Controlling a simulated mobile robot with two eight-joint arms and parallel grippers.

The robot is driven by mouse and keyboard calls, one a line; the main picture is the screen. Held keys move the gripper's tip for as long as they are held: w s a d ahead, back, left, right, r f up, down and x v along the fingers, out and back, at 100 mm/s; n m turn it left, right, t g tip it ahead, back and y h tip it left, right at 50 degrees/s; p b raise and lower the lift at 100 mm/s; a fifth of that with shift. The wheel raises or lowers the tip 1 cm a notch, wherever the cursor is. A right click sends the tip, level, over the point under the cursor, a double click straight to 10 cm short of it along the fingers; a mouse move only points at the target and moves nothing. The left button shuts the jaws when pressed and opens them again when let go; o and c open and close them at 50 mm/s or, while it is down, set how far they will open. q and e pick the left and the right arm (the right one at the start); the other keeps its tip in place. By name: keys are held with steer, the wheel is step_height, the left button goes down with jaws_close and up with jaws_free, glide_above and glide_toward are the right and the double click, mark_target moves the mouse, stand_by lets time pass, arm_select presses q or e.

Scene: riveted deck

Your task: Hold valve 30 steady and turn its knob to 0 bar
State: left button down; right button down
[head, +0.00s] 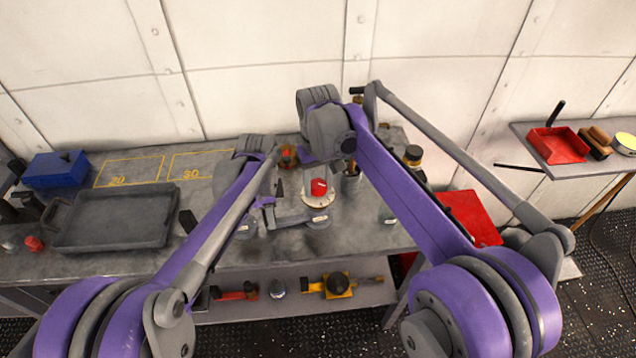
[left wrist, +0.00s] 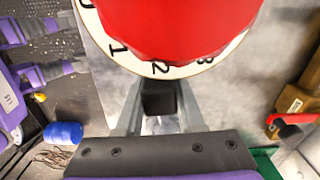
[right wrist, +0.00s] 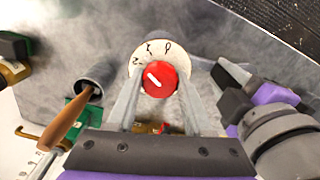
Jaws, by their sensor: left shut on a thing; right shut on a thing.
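A valve with a red knob (head: 319,186) and a white dial (head: 318,203) stands upright on the bench; I cannot read its number. My right gripper (right wrist: 160,86) comes from above, with its fingers closed on opposite sides of the red knob (right wrist: 165,82). In the right wrist view the knob's white pointer is turned up-left, roughly toward the 2, away from the 0. My left gripper (left wrist: 160,100) is shut below the dial (left wrist: 172,70), on the valve's body, which the fingers and dial mostly hide. In the head view my left gripper (head: 288,205) reaches the valve from the left.
Yellow outlines marked 20 (head: 122,172) and 30 (head: 198,164) lie at the back of the bench. A grey tray (head: 115,240) and blue box (head: 56,168) stand left. A red tray (head: 470,215) is right.

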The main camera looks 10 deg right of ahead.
mark_target(318, 184)
steer(key=m, duration=0.5)
steer(key=shift+m, duration=0.3)
steer(key=m, duration=0.5)
steer(key=shift+m, duration=0.3)
steer(key=shift+c, duration=1.4)
jaws_free()
step_height(318, 184, up, 12)
arm_select(q)
steer(key=shift+c, duration=2.2)
jaws_free()
